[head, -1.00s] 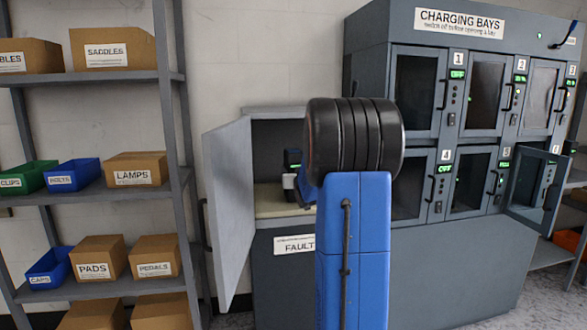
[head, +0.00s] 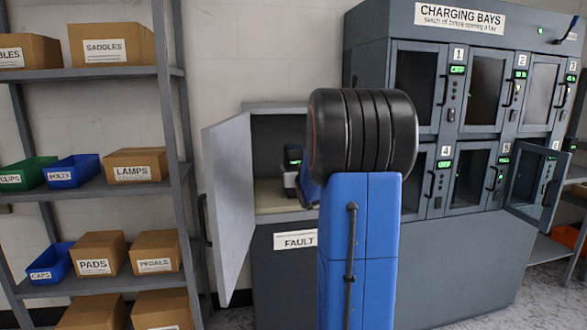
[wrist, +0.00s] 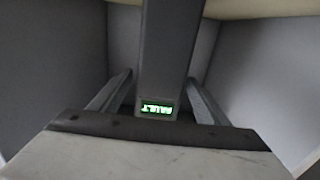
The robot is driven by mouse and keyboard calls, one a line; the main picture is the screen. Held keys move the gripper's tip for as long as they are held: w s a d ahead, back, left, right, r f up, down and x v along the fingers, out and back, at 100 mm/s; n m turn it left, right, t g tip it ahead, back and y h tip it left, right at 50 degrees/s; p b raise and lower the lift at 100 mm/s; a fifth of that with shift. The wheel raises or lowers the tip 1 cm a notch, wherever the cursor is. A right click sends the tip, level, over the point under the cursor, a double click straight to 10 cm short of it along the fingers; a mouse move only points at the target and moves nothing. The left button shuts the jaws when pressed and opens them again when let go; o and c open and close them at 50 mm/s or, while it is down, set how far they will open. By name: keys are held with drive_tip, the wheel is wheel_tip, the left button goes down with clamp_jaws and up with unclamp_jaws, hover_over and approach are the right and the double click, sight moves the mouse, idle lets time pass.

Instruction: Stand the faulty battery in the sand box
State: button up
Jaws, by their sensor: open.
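The faulty battery (wrist: 165,55) is a dark grey column with a lit green display, whose lettering appears upside down, in the wrist view. In the head view its dark top and green light (head: 292,156) show inside the open fault compartment. The battery looks upright there; its foot is hidden in the head view. The sand box (head: 268,197) is this compartment's pale sandy floor, partly behind my arm. My gripper (wrist: 158,88) is open, one finger on each side of the battery. Whether the fingers touch it cannot be told.
The fault compartment's door (head: 230,210) stands open to the left. The charging cabinet (head: 430,65) is at right, with one lower bay door (head: 533,188) swung open. A shelf rack (head: 168,110) with boxes and bins stands at left. My arm blocks the middle of the head view.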

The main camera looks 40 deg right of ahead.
drive_tip(key=v, duration=0.8)
drive_tip(key=shift+s, duration=0.3)
drive_tip(key=shift+a, duration=0.1)
